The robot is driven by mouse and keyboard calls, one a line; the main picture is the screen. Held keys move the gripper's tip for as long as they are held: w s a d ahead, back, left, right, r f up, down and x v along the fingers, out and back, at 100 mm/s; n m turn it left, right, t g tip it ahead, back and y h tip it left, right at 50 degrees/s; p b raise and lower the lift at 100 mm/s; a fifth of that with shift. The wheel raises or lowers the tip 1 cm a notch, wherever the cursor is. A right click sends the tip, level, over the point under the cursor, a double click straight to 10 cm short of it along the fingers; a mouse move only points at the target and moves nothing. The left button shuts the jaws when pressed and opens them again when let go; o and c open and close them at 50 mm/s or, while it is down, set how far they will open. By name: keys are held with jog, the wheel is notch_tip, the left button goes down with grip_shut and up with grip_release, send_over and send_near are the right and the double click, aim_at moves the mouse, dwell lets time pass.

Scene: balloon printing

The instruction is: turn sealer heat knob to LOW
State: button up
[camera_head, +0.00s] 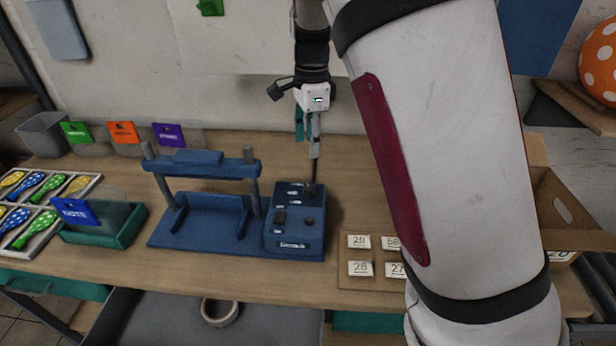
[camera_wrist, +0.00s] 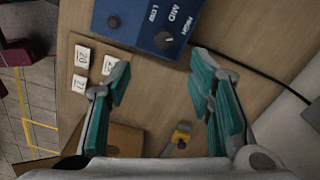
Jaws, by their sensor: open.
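The blue sealer (camera_head: 205,205) stands on the table, with its control box (camera_head: 295,232) at its right end. The box's dark round heat knob (camera_wrist: 164,40) shows in the wrist view beside the white labels LOW, MID and HIGH. I cannot tell clearly which label its mark points to. My gripper (camera_wrist: 160,72), with teal finger pads, is open and empty. In the wrist view the knob lies beyond and between the two fingertips, not gripped. In the head view my gripper hangs above the box's back right, and its fingertips are hard to make out.
Number cards (camera_head: 359,241) lie right of the sealer. A green tray with a blue card (camera_head: 75,212) and balloon trays (camera_head: 45,215) are at the left. A tape roll (camera_head: 219,311) lies below the table's front edge. A dark cable (camera_wrist: 262,72) runs from the box.

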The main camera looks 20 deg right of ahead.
aim_at(309, 187)
jog(key=f, duration=1.4)
jog(key=shift+w+d+f+p, duration=0.1)
jog(key=shift+w+f+p, duration=0.1)
jog(key=shift+w+p, duration=0.15)
grip_shut()
